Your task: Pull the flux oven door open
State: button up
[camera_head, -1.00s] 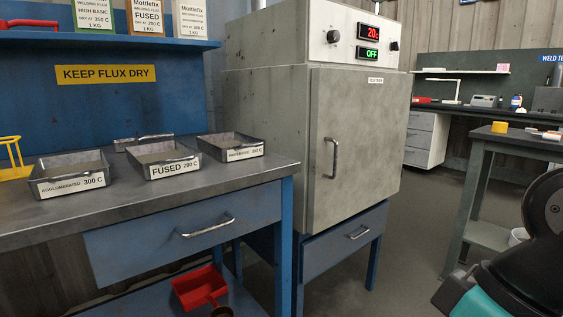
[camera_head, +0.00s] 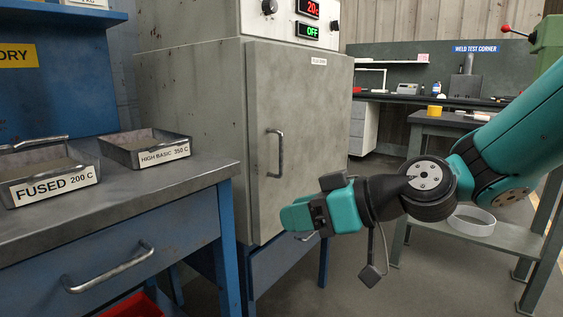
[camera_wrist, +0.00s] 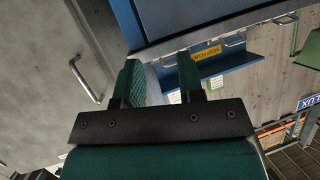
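The flux oven (camera_head: 192,75) is a grey box on a blue stand. Its door (camera_head: 316,120) looks closed. A curved metal bar handle (camera_head: 274,153) stands upright near the door's left edge. It also shows in the wrist view as a handle (camera_wrist: 85,81) to the left of my fingers. My gripper (camera_head: 297,217) is in front of the door, below and right of the handle, apart from it. The wrist view shows my gripper (camera_wrist: 161,78) open, with two teal fingers apart and nothing held.
A blue workbench (camera_head: 180,215) with flux trays (camera_head: 145,150) and a drawer handle (camera_head: 110,268) stands at the left. A dark table (camera_head: 440,125) stands behind my arm at the right. A blue drawer (camera_head: 290,265) is under the oven. Grey floor shows between.

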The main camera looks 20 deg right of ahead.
aim_at(282, 154)
jog(key=w+d+r+m+t+h, duration=0.3)
jog(key=w+d+t, duration=0.45)
jog(key=d, duration=0.35)
jog(key=p+x, duration=1.1)
jog(key=x, duration=0.5)
jog(key=shift+a+r+p, duration=0.15)
jog(key=shift+a+p, duration=0.1)
jog(key=shift+p, duration=0.15)
jog(key=shift+w+a, duration=0.1)
jog(key=shift+w, duration=0.2)
grip_shut()
